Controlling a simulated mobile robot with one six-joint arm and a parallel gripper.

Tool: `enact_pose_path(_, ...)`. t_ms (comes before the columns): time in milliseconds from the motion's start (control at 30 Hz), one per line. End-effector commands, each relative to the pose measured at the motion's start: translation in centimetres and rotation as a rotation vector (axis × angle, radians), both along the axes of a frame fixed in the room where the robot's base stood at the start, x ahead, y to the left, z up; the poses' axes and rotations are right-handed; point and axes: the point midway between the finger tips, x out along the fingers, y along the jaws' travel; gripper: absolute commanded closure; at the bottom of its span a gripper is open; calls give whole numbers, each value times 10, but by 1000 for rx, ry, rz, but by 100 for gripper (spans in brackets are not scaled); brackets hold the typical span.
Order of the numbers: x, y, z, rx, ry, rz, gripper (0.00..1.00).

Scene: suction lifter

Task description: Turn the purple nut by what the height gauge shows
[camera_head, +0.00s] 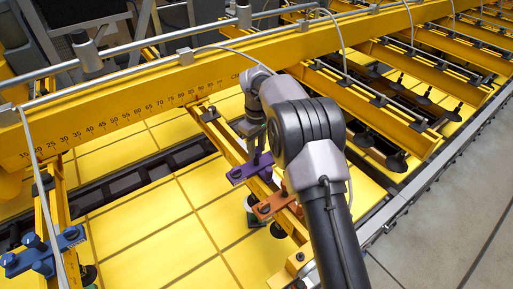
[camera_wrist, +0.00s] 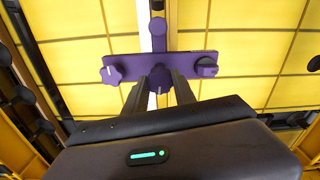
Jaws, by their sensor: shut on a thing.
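The purple bracket (camera_head: 237,174) sits on a yellow cross beam in the head view. In the wrist view the purple bracket (camera_wrist: 133,67) spans the picture, with a lobed knob at its left end and a round knob at its right. The central purple nut (camera_wrist: 160,76) shows between the fingers of my gripper (camera_wrist: 160,88). My gripper is shut on this nut, reaching it from above. In the head view my gripper (camera_head: 259,152) is partly hidden by my wrist. I cannot make out a separate height gauge; a numbered scale (camera_head: 118,122) runs along the long yellow beam.
An orange bracket (camera_head: 277,203) sits close by on the same cross beam, beside my arm. A blue bracket (camera_head: 42,252) is at the lower left. Yellow panels (camera_head: 150,222) lie below the beams. Several dark suction cups hang at the right. Grey floor (camera_head: 450,220) is clear at far right.

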Motion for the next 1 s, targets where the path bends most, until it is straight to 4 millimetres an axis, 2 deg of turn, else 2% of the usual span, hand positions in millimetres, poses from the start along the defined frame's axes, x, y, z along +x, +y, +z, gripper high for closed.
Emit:
enact_pose_path(300, -2, 0, -3, -1, 6, 109, 100)
enact_pose_path(867, -2, 0, -3, -1, 7, 132, 100)
enact_pose_path(900, -2, 0, -3, -1, 6, 132, 60)
enact_pose_path(967, -1, 0, -3, -1, 6, 132, 48)
enact_pose_path(1000, -1, 0, -2, -1, 5, 132, 46)
